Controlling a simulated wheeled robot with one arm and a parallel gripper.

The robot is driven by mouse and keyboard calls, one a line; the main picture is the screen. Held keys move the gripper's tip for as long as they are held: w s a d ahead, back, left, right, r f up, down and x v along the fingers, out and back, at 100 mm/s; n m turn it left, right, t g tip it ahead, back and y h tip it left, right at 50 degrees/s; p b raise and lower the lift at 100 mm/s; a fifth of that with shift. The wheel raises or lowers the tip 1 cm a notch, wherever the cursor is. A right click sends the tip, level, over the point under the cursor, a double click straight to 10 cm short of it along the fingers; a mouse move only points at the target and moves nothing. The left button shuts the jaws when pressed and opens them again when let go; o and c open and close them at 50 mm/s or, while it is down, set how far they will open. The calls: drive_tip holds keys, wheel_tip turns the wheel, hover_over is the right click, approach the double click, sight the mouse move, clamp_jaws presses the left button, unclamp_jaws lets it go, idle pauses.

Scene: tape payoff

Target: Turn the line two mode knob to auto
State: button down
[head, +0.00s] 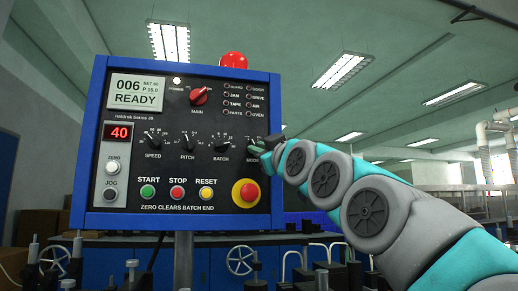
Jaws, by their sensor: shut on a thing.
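My gripper (262,147) reaches in from the right and is shut at the MODE position, at the panel's right edge. It covers nearly all of the mode knob, so its pointer and setting cannot be read. Only part of its dial marks and label show to the left of my gripper. No line number is readable on the panel.
A red MAIN knob (199,96) sits above the row. A red emergency button (246,193) on yellow lies just below my gripper. START, STOP and RESET buttons are at lower left. The display (137,92) reads READY. Handwheels and posts stand below the panel.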

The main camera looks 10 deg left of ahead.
drive_tip(key=shift+n, duration=0.3)
drive_tip(key=c, duration=0.9)
unclamp_jaws()
drive_tip(key=b+v, duration=0.2)
drive_tip(key=v, duration=0.5)
drive_tip(key=shift+s+d+f, duration=0.15)
drive_tip(key=shift+s+d, duration=0.05)
drive_tip(key=shift+s, duration=0.1)
drive_tip(key=shift+s, duration=0.1)
